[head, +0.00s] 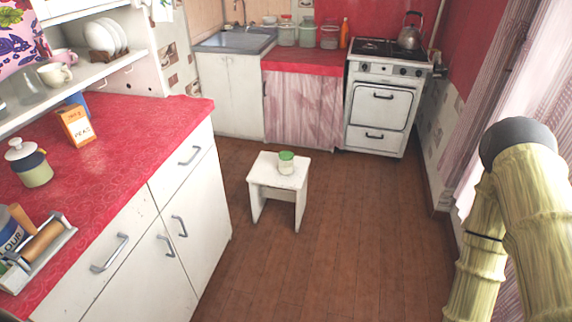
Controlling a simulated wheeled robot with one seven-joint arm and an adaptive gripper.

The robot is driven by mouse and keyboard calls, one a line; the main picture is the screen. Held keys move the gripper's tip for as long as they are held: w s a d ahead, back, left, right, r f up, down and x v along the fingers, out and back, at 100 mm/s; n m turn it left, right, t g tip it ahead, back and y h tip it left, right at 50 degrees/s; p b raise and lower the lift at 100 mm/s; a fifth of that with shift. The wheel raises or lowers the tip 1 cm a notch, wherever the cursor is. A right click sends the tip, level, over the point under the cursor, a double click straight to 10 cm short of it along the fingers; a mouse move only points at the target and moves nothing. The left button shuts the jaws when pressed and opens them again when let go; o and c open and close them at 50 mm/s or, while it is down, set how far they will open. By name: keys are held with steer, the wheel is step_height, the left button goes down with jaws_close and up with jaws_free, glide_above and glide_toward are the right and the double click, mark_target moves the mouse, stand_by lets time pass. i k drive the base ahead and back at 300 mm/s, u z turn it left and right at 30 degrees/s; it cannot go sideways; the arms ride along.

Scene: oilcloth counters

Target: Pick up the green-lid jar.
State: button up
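The green-lid jar (286,163) is a small pale jar with a green lid. It stands upright on top of a white stool (262,172), in the middle of the floor in the head view. My arm shows at the right edge as yellow-green links with a dark grey joint cap. My gripper is not in view, and nothing touches the jar.
A white stove (379,109) and sink (232,41) are at the back. Wooden floor (345,230) around the stool is clear.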

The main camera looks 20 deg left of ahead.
mark_target(286, 157)
steer(key=k, duration=1.6)
steer(key=z, duration=0.3)
steer(key=i, duration=3.5)
steer(key=u, duration=3.55)
steer(key=k, duration=0.2)
steer(key=z, duration=0.2)
